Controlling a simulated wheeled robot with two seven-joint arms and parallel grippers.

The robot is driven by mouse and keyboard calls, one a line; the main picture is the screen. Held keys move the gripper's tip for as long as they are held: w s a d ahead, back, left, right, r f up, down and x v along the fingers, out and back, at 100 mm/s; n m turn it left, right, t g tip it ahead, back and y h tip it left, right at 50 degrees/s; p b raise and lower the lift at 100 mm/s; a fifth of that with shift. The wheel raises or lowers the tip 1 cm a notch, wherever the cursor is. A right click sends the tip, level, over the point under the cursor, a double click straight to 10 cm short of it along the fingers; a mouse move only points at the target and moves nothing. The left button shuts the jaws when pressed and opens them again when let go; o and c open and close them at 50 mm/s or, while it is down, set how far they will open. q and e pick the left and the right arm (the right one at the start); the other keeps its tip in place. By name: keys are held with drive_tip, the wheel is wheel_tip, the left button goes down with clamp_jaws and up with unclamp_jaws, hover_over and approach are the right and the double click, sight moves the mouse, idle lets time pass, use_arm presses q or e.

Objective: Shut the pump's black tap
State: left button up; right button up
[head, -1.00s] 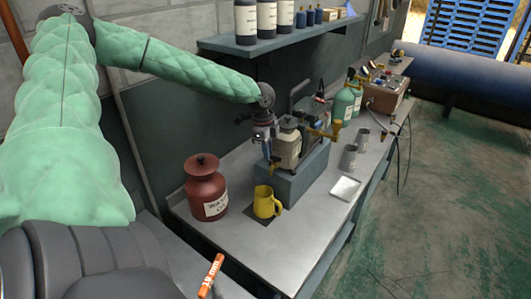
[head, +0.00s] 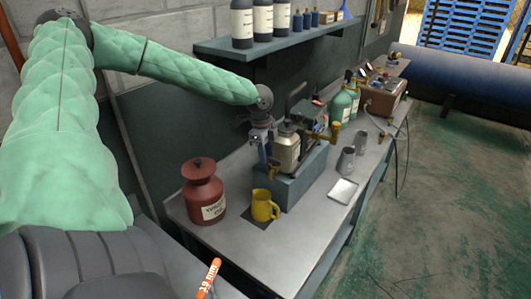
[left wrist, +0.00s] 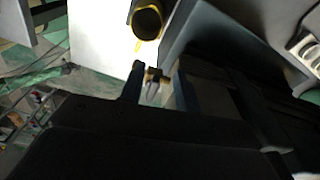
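The pump (head: 288,150), with a cream body, stands on a blue-grey block (head: 300,185) on the bench. A small brass tap with a dark handle (left wrist: 152,88) shows in the left wrist view, low on the pump's side above the yellow jug (head: 264,206). My left gripper (head: 262,155) is at the pump's near left side, pointing down. In the left wrist view its two blue fingers (left wrist: 158,90) stand apart with the tap between them. I cannot tell whether either finger touches it. The jug's dark mouth (left wrist: 148,20) shows beyond the fingers. My right gripper is not in view.
A red-brown can (head: 203,195) stands left of the jug. Grey cups (head: 347,160), a white tray (head: 342,191) and green cylinders (head: 341,105) stand to the right. A shelf (head: 270,40) with bottles hangs above. The bench front (head: 265,255) is clear.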

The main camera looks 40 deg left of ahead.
use_arm(q)
wheel_tip(320, 180, up, 9)
drive_tip(key=p, duration=0.4)
drive_tip(key=shift+f, duration=0.2)
idle(0.7)
